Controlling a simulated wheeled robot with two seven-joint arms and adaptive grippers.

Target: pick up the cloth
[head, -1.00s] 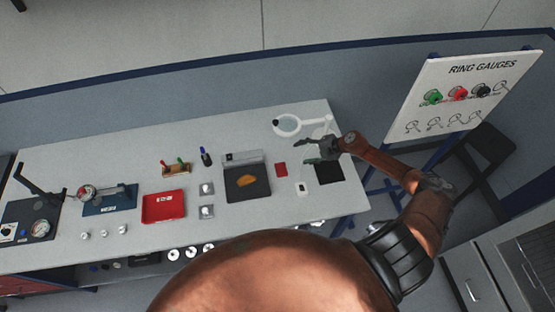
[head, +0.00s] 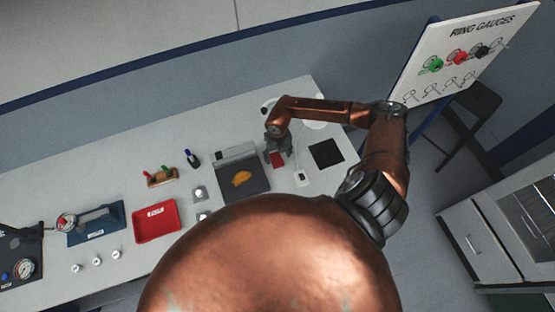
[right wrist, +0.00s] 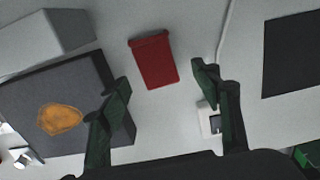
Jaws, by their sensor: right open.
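My left gripper is not in view.
A small white box (head: 302,178) and a black mat (head: 326,153) lie to the right. A red tray (head: 157,221) and gauges stand farther left. A grey block (right wrist: 42,42) is near the plate.

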